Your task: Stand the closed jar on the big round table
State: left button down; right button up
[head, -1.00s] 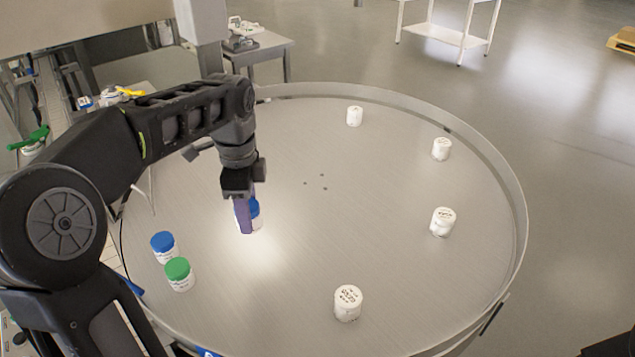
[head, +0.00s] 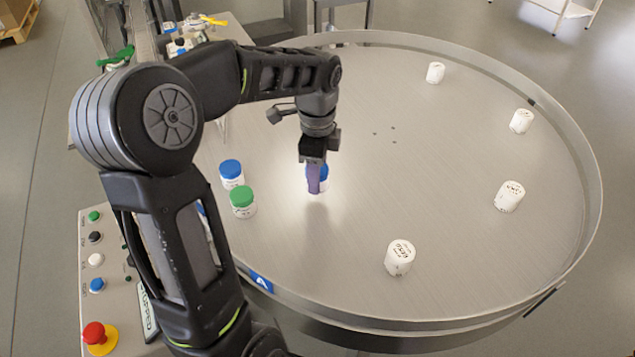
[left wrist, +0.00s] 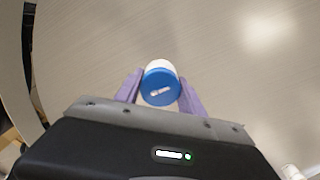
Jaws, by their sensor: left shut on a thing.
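My left gripper (head: 314,178) is over the big round table (head: 450,150), pointing down, with its purple fingers on either side of a white jar with a blue lid (head: 324,172). The fingers partly hide this jar in the head view. In the left wrist view the jar's blue lid (left wrist: 159,87) sits between the two purple fingers, which are shut on it. The jar is upright, at or very near the table surface; I cannot tell whether its base touches. My right gripper is not in view.
Another blue-lidded jar (head: 231,174) and a green-lidded jar (head: 242,202) stand to the left on the table. Several white jars, one in front (head: 400,257), stand along the right side. A raised rim borders the table. A button panel (head: 100,270) is at lower left. The table's middle is clear.

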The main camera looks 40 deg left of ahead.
pick_arm(q)
jog(key=shift+f, duration=1.8)
jog(key=shift+f, duration=0.2)
jog(key=c, duration=0.7)
grip_release()
jog(key=shift+r, duration=0.15)
notch_tip(320, 180, up, 12)
jog(key=shift+r, duration=0.1)
